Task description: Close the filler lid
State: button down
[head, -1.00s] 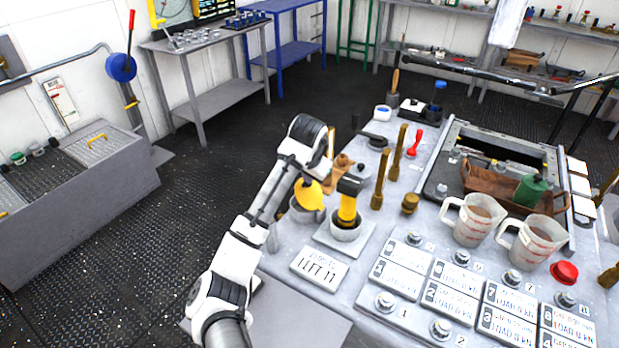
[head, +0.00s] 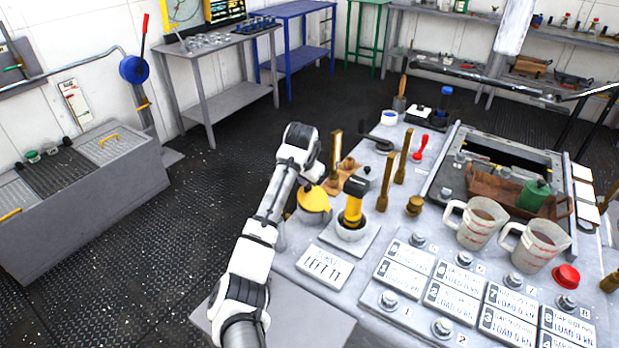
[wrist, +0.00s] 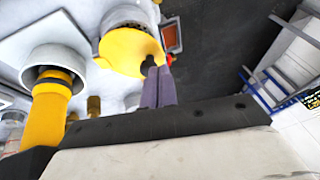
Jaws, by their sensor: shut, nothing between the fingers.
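The yellow filler lid (head: 314,197) sits at a grey round filler neck (head: 313,216) near the left edge of the bench. In the wrist view the lid (wrist: 132,52) appears tilted, with a dark gap of the neck (wrist: 124,27) showing beyond it. My gripper (wrist: 158,64) is shut and empty, its fingertips at the lid's right edge in that view. They look very close to the lid; I cannot tell whether they touch it. In the head view my wrist largely hides the fingers.
Measuring jugs (head: 475,222) and numbered plates (head: 405,279) lie further right. Open floor (head: 190,235) is to the left.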

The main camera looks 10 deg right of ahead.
jog(key=shift+w+a+f, duration=0.3)
jog(key=shift+f, duration=0.2)
jog(key=shift+w+a+f, duration=0.3)
jog(key=shift+f, duration=0.25)
jog(key=shift+w+a+f, duration=0.3)
jog(key=shift+f, duration=0.2)
dwell(1.0)
